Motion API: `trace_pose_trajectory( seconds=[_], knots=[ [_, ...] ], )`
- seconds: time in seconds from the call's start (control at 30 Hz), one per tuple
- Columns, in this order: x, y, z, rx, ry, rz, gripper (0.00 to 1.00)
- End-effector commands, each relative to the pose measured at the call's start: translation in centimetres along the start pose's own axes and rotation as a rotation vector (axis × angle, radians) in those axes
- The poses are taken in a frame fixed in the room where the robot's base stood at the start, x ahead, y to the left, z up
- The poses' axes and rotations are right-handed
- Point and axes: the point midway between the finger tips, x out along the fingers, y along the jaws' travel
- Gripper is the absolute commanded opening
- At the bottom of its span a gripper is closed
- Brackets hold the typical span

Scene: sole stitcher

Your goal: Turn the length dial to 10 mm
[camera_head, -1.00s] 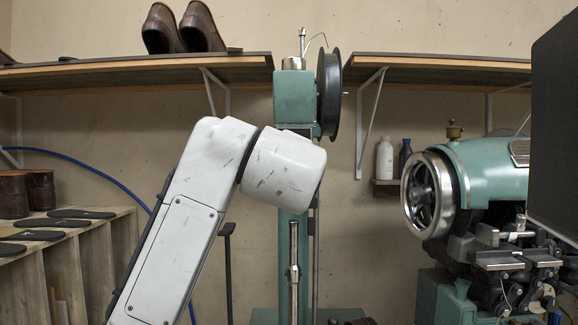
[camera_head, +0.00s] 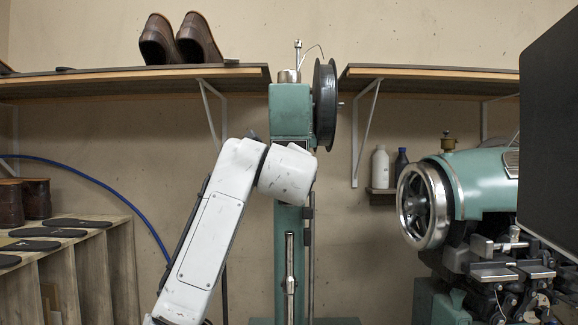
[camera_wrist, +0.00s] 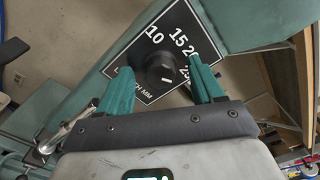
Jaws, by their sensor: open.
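The length dial is a round black knob (camera_wrist: 158,67) on a black plate (camera_wrist: 145,50) with white numbers, in the wrist view. The readable numbers are 10 above the knob, then 15, 20 and a partly covered 25 to the right. A short white mark shows on the knob's lower right, away from the 10 and on the side of the 25. My gripper (camera_wrist: 160,66) is open, its teal fingers apart on the left and right of the knob. I cannot tell whether either finger touches it. In the head view the knob and gripper do not show.
The green machine column (camera_head: 290,108) with a black spool (camera_head: 325,104) stands behind my arm. A green stitcher with a chrome handwheel (camera_head: 424,205) is at right, beside a dark panel (camera_head: 550,150). A wooden rack (camera_head: 75,260) with soles is at left.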

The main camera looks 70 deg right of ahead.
Motion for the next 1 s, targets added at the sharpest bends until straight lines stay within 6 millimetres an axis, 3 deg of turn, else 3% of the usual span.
trace_pose_trajectory(
  seconds=[0.3,0.87,1.0],
  knots=[
    [0.25,0.06,0.01,0.000,-0.001,0.001,0.67],
    [0.23,0.08,0.01,-0.001,0.000,0.002,0.13],
    [0.23,0.09,0.01,-0.004,0.000,0.002,0.11]
  ],
)
